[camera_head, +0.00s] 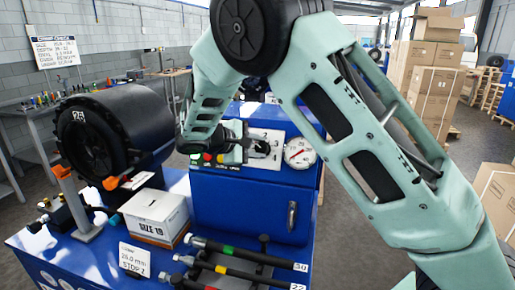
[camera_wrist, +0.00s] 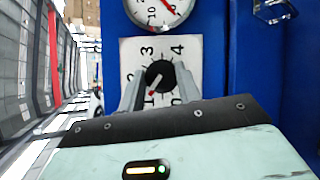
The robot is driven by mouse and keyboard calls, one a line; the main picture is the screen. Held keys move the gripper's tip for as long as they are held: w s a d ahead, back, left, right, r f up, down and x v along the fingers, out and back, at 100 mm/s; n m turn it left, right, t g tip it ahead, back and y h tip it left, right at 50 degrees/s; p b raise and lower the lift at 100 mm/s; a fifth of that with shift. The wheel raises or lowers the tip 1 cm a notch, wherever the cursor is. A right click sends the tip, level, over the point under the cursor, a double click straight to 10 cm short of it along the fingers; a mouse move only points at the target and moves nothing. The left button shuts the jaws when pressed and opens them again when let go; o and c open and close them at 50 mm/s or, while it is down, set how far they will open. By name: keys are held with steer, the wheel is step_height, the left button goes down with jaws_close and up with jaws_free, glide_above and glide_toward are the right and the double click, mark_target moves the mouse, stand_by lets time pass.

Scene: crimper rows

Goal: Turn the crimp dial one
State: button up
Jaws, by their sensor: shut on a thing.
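The crimp dial is a black knob (camera_wrist: 160,77) on a white plate (camera_wrist: 190,50) with black numerals, on the blue cabinet front. Its red pointer points to the lower left in the wrist view, towards the 1. My gripper (camera_wrist: 158,80) has one finger on each side of the knob and is shut on it. In the head view my gripper (camera_head: 247,144) reaches the white plate (camera_head: 272,137) from the left and covers part of the plate and knob.
A round gauge (camera_head: 299,153) with a red needle is right of the plate. A white box (camera_head: 155,214), a sign card (camera_head: 134,260) and hose pieces (camera_head: 245,252) lie on the blue bench. A black crimper head (camera_head: 100,135) stands at left. Cardboard boxes (camera_head: 432,80) are stacked behind right.

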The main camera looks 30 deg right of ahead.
steer(key=n+t+h, duration=0.1)
steer(key=n, duration=0.2)
steer(key=n+t+h, duration=0.1)
steer(key=n+t, duration=0.1)
steer(key=n, duration=0.2)
steer(key=shift+s+a+f, duration=0.1)
steer(key=shift+s+f, duration=0.05)
steer(key=shift+f, duration=0.05)
steer(key=n+t, duration=0.2)
steer(key=n, duration=0.2)
steer(key=n+t, duration=0.3)
steer(key=n, duration=0.1)
steer(key=shift+s+f+y, duration=0.15)
steer(key=shift+s+y, duration=0.05)
steer(key=shift+y, duration=0.2)
steer(key=o, duration=1)
steer(key=shift+c, duration=0.2)
steer(key=f+b+v, duration=0.1)
steer(key=b+v, duration=0.3)
steer(key=v, duration=1.3)
steer(key=shift+s+r, duration=0.15)
steer(key=shift+r, duration=0.25)
